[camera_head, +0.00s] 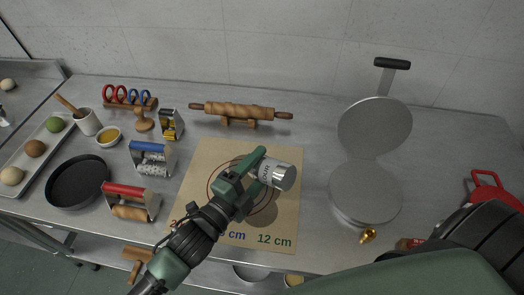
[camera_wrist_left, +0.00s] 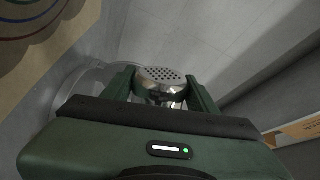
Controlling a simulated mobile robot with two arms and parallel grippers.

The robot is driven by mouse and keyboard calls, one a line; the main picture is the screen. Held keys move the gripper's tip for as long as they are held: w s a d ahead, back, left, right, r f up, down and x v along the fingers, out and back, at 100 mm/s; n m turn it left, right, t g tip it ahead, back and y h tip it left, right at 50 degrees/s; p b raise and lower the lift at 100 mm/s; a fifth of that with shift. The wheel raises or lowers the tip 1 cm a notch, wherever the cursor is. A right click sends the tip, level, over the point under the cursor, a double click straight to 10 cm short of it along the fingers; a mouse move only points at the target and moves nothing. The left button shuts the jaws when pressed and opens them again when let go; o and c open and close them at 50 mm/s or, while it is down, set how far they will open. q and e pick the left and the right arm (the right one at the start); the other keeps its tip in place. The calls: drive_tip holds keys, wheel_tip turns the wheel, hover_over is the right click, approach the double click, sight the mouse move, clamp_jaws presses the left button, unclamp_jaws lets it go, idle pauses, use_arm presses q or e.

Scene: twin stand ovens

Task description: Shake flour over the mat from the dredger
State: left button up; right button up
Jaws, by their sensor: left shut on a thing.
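My left gripper (camera_head: 247,174) is shut on the silver dredger (camera_head: 279,176) above the mat. The dredger is tilted on its side in the head view, with lettering on its body. In the left wrist view, its perforated lid (camera_wrist_left: 162,75) shows between the two fingers of my left gripper (camera_wrist_left: 163,95). The tan mat (camera_head: 208,156) lies flat on the counter, with printed rings and size marks such as 12 cm. The arm and the dredger's shadow cover part of it. No falling flour can be made out. My right gripper does not show.
A round hinged iron (camera_head: 366,195) stands open to the right of the mat, with a small gold object (camera_head: 368,235) before it. A rolling pin (camera_head: 240,110) rests on a stand behind the mat. Roller tools (camera_head: 130,203) and a black pan (camera_head: 77,183) stand left.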

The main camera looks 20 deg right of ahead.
use_arm(q)
drive_tip(key=shift+s+a+r, duration=0.2)
drive_tip(key=shift+s+a, duration=0.2)
drive_tip(key=shift+s, duration=0.3)
drive_tip(key=shift+w+r+p, duration=0.2)
drive_tip(key=shift+r+p, duration=0.7)
drive_tip(key=shift+p, duration=0.15)
wheel_tip(320, 180, down, 2)
drive_tip(key=shift+s+f+b, duration=0.1)
drive_tip(key=shift+f+b, duration=0.05)
drive_tip(key=shift+b, duration=0.75)
drive_tip(key=w+a+r+p, duration=0.25)
drive_tip(key=w+a, duration=0.35)
drive_tip(key=a, duration=0.3)
drive_tip(key=w+d+f+b, duration=0.2)
drive_tip(key=w+d+b, duration=0.3)
drive_tip(key=w, duration=0.3)
drive_tip(key=shift+w+d+f, duration=0.15)
drive_tip(key=shift+w+d, duration=0.2)
drive_tip(key=shift+d, duration=0.3)
